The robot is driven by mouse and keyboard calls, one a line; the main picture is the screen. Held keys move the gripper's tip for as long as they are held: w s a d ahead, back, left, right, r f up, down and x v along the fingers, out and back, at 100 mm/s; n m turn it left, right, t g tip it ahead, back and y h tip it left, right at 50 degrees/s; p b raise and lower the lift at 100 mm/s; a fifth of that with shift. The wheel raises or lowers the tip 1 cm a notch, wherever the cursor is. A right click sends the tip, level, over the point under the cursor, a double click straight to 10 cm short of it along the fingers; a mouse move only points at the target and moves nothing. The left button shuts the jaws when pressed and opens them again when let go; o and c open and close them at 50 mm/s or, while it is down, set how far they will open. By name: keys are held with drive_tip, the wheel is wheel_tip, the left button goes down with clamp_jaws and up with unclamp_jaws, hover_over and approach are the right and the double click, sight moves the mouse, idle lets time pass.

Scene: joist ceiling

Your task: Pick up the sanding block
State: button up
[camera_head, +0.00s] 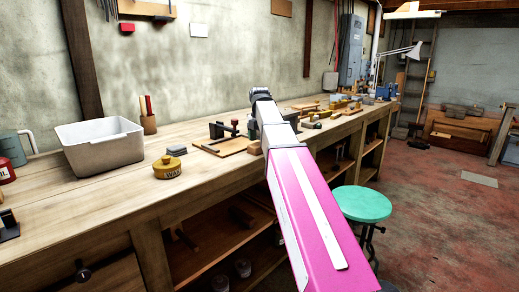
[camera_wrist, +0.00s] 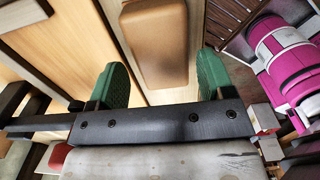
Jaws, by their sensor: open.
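A tan-brown block with rounded edges, which looks like the sanding block (camera_wrist: 155,40), lies on the pale wooden bench in the wrist view. In the head view, a small brown block beside my arm (camera_head: 254,148) appears to be the same one. My gripper (camera_wrist: 162,72) is open, with its two green finger pads apart. The block is just ahead of the gap between them, and nothing is held. Whether the pads reach down level with the block is hard to tell. My gripper is mostly hidden behind my arm in the head view.
The long workbench (camera_head: 100,215) carries a white bin (camera_head: 98,147), a yellow wax tin (camera_head: 167,168), a small grey block (camera_head: 176,150) and a wooden board with a tool (camera_head: 226,146). More tools lie farther along. A turquoise stool (camera_head: 362,204) stands in front.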

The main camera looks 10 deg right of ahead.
sight(259, 143)
drive_tip(key=shift+f, duration=1.55)
drive_tip(key=c, duration=0.7)
drive_tip(key=shift+c, duration=0.2)
drive_tip(key=shift+r, duration=0.1)
wheel_tip(259, 143, up, 10)
drive_tip(key=shift+f, duration=0.1)
drive_tip(key=o, duration=0.3)
drive_tip(key=shift+c, duration=0.9)
drive_tip(key=shift+s, duration=0.2)
